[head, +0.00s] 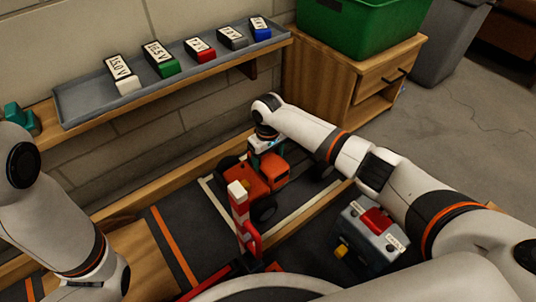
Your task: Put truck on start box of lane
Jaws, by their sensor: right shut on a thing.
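The orange truck (272,176) with dark wheels is at the back of the lane, in or over the white-outlined start box (215,198). My right gripper (265,148) comes down on it from above and is shut on its top rear part. The fingertips are mostly hidden by the wrist. I cannot tell whether the wheels touch the lane. The dark lane (172,222) has an orange stripe across it.
A red-and-white post (240,212) stands just in front of the truck. Wooden rails border the lane. A grey box with a red top (372,232) is on the right. A grey tray (85,98) of labelled packs lies on the shelf; a green bin (355,28) stands on a cabinet.

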